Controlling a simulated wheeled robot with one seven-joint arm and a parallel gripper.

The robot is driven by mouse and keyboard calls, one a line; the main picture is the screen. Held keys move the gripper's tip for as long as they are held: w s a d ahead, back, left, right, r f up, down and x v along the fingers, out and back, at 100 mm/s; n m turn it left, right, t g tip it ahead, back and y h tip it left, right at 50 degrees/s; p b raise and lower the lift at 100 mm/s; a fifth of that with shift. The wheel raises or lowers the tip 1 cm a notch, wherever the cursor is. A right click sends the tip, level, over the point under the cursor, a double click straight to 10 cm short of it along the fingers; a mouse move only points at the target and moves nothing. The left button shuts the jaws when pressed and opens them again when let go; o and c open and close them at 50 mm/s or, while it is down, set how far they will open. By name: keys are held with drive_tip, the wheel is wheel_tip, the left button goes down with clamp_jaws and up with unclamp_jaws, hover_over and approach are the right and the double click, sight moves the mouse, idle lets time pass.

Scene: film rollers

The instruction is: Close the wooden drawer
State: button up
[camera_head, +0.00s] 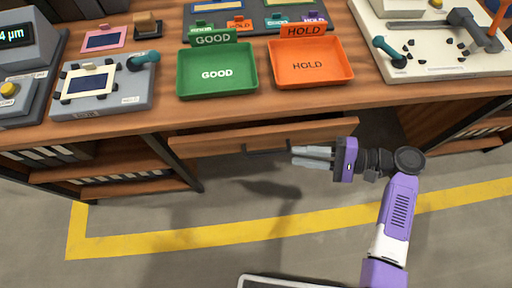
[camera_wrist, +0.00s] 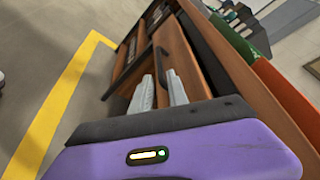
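The wooden drawer (camera_head: 215,141) is under the desk top in the head view and appears pulled out a little, with a dark gap above its front. A dark bar handle (camera_head: 266,150) is on its front. My gripper (camera_head: 294,156) is in front of the drawer's right half, fingers pointing left, tips close to the handle's right end. In the wrist view the two grey fingers (camera_wrist: 161,84) are apart with nothing gripped between them. The drawer front (camera_wrist: 180,60) shows beyond them, with the handle by the fingertips. I cannot tell whether the fingers touch it.
The wooden desk (camera_head: 150,112) holds a green GOOD tray (camera_head: 217,73), an orange HOLD tray (camera_head: 310,67) and several devices. Shelves with binders (camera_head: 120,178) stand at left below. A yellow floor line (camera_head: 230,235) crosses the clear floor in front.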

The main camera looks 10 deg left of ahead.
sight(273, 153)
drive_tip(key=b+x, duration=0.1)
drive_tip(key=x, duration=0.7)
drive_tip(key=shift+a+r, duration=0.1)
drive_tip(key=shift+a, duration=0.05)
clamp_jaws()
idle(1.3)
